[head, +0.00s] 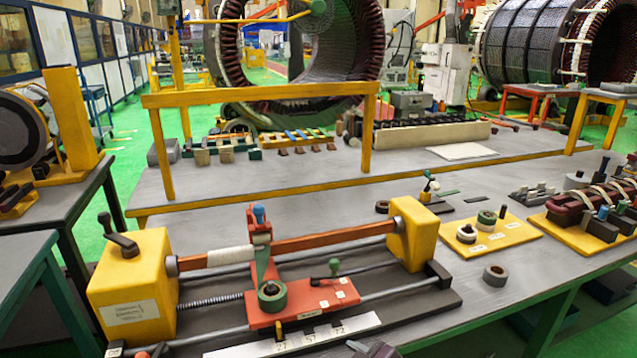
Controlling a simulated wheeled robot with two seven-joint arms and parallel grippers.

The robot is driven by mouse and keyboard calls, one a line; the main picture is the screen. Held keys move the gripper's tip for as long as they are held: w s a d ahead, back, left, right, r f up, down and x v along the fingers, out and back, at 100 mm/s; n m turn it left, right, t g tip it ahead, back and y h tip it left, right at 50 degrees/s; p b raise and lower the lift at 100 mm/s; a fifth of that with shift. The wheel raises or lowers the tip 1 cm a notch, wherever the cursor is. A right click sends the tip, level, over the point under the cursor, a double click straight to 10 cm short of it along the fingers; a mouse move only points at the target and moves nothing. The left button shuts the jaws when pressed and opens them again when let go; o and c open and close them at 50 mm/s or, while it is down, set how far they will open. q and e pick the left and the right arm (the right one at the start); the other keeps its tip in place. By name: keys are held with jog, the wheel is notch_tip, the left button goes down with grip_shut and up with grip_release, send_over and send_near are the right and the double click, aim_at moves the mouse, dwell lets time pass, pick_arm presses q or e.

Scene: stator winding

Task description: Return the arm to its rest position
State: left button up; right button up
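Neither of my arms nor grippers can be made out in the head view. Small dark shapes at the bottom edge are cut off, and I cannot tell what they are. The winding machine (115,285) stands on the near bench, with yellow end blocks at left and right. An orange bar (330,240) runs between the blocks, with a white wrapped section (231,256) near its left end. A red carriage (300,301) sits on the rails below it, carrying a green-rimmed round part (272,295). A numbered scale strip (290,335) lies in front.
Right of the machine are a loose grey ring (495,275), a yellow plate with round parts (490,240), and a dark red coil assembly (590,205). A yellow frame (260,95) rises behind. Large stators (300,50) stand farther back. Some grey bench top is clear near the ring.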

jog(key=s+d+f+m+g+h, duration=0.3)
jog(key=s+d+m, duration=0.1)
jog(key=s+d, duration=0.4)
jog(key=s+d+f+m+g+h, duration=0.35)
jog(key=s+d+m, duration=0.2)
jog(key=s, duration=0.45)
notch_tip(320, 180, down, 31)
jog(key=s+g, duration=0.2)
jog(key=s, duration=0.1)
jog(key=s+d+f, duration=0.2)
jog(key=s+f, duration=0.6)
jog(key=s, duration=0.1)
jog(key=s+d+f+n, duration=0.1)
jog(key=s+d+f, duration=0.1)
jog(key=s+f, duration=0.7)
jog(key=shift+s+d+f+g+b, duration=0.15)
jog(key=shift+s+f+g+b, duration=0.1)
jog(key=shift+s+g+b, duration=0.2)
